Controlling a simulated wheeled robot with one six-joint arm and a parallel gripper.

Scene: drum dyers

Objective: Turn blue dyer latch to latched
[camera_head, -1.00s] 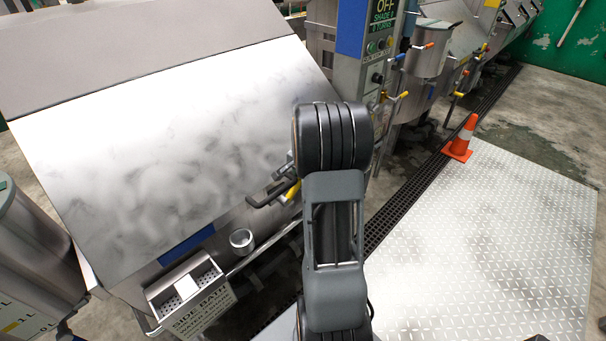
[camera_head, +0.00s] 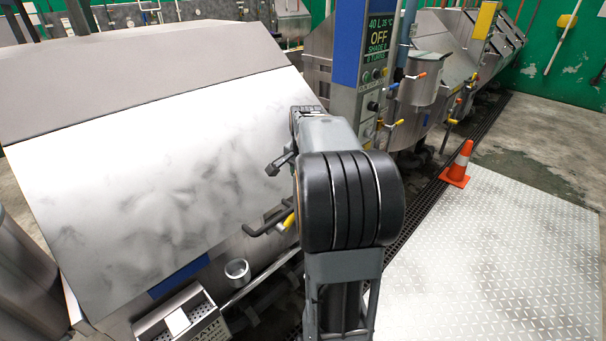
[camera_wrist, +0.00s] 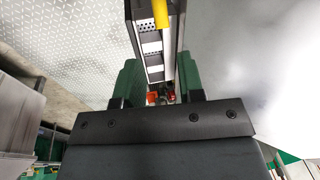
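The dyer with the blue trim (camera_head: 180,275) has its broad steel lid (camera_head: 150,170) closed-looking on the left.
A small steel cup (camera_head: 237,271) and a perforated side bath (camera_head: 180,312) are at the dyer's front. A control panel (camera_head: 378,55) stands behind my arm. An orange cone (camera_head: 458,165) stands by the tread plate (camera_head: 490,250), which is otherwise clear.

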